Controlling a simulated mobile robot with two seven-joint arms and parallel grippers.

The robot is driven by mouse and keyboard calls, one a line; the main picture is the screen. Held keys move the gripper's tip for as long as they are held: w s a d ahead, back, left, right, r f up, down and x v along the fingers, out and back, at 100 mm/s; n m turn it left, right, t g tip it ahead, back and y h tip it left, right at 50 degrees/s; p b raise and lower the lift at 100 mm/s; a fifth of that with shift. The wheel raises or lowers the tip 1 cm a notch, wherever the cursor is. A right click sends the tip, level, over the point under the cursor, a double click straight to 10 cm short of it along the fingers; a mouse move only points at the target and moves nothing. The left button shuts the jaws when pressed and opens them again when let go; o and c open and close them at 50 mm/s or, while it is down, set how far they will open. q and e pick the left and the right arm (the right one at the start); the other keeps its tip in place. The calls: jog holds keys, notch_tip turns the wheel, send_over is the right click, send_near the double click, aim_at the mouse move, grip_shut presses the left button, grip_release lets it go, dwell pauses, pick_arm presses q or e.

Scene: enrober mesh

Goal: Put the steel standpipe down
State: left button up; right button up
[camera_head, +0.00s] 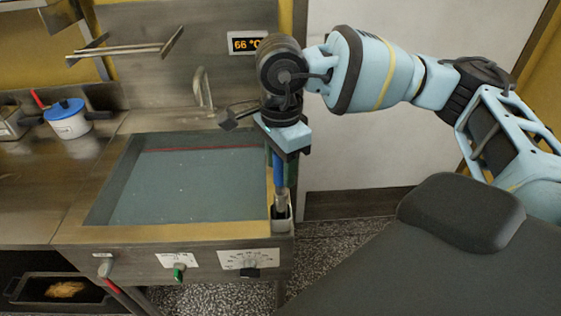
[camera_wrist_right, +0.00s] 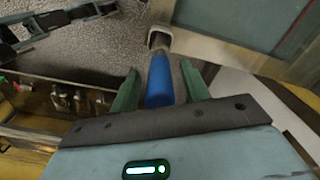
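The steel standpipe has a blue sleeve (camera_head: 278,172) and a bare steel lower end. It stands about upright, its lower end in a small square holder (camera_head: 283,222) at the basin's front right corner. My right gripper (camera_head: 279,158) is above it, pointing down. In the right wrist view the blue sleeve (camera_wrist_right: 160,82) lies between the two green fingers (camera_wrist_right: 158,88), with a visible gap on each side, so the gripper is open around it. The sleeve's near end is close to the gripper's palm. My left gripper is not in view.
A water-filled steel basin (camera_head: 185,185) lies left of the holder, with a tap (camera_head: 205,90) behind. A white pot with a blue lid (camera_head: 67,118) stands on the left counter. The front panel has a green knob (camera_head: 179,272). A display (camera_head: 245,43) reads 66 °C.

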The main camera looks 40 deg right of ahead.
jog(key=shift+r, duration=0.25)
notch_tip(320, 180, up, 11)
jog(key=shift+f, duration=0.15)
jog(key=shift+r, duration=0.6)
dwell(1.2)
